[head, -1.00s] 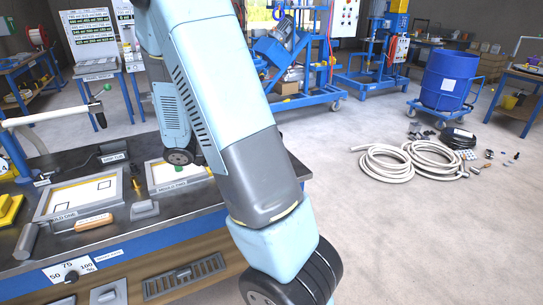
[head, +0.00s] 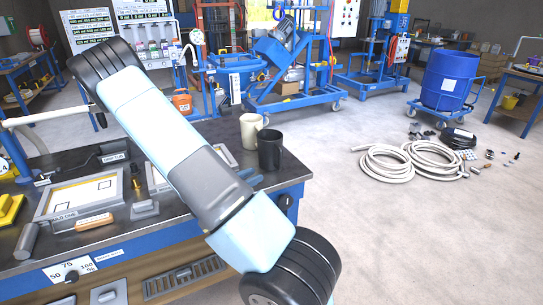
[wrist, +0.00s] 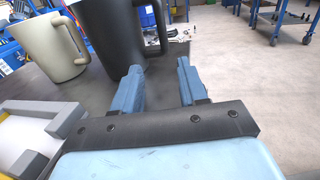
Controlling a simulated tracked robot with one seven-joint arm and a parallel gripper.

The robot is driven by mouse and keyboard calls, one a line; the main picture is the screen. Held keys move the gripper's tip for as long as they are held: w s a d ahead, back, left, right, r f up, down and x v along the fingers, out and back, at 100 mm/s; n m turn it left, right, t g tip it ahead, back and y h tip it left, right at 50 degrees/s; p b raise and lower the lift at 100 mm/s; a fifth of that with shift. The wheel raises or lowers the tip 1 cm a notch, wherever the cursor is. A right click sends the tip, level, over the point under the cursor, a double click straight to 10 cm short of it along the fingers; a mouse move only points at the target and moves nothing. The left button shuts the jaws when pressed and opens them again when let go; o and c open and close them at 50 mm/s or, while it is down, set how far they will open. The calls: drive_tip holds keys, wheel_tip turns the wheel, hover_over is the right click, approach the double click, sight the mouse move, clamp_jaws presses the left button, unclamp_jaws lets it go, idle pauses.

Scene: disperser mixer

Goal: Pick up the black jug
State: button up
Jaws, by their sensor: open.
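The black jug (head: 270,150) stands upright near the right end of the dark workbench in the head view. In the wrist view the black jug (wrist: 108,30) is large, cut off by the top edge, beyond the left finger. Its handle is on its right side, roughly beyond the gap between the fingers. My gripper (wrist: 157,75) is open with nothing between its blue fingers. I cannot tell whether the left finger touches the jug. In the head view my gripper (head: 250,177) shows low in front of the jug, partly hidden by my arm.
A cream jug (head: 252,130) stands just behind and left of the black one; it is at the left in the wrist view (wrist: 50,48). Framed trays (head: 80,196) and tools lie on the bench's left. Coiled white hoses (head: 405,162) lie on the open floor at right.

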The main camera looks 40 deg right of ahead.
sight(280, 168)
drive_tip(key=d, duration=0.7)
drive_tip(key=shift+s+d, duration=0.35)
drive_tip(key=shift+d, duration=1.25)
drive_tip(key=shift+s+d, duration=0.15)
drive_tip(key=shift+d, duration=1.2)
clamp_jaws()
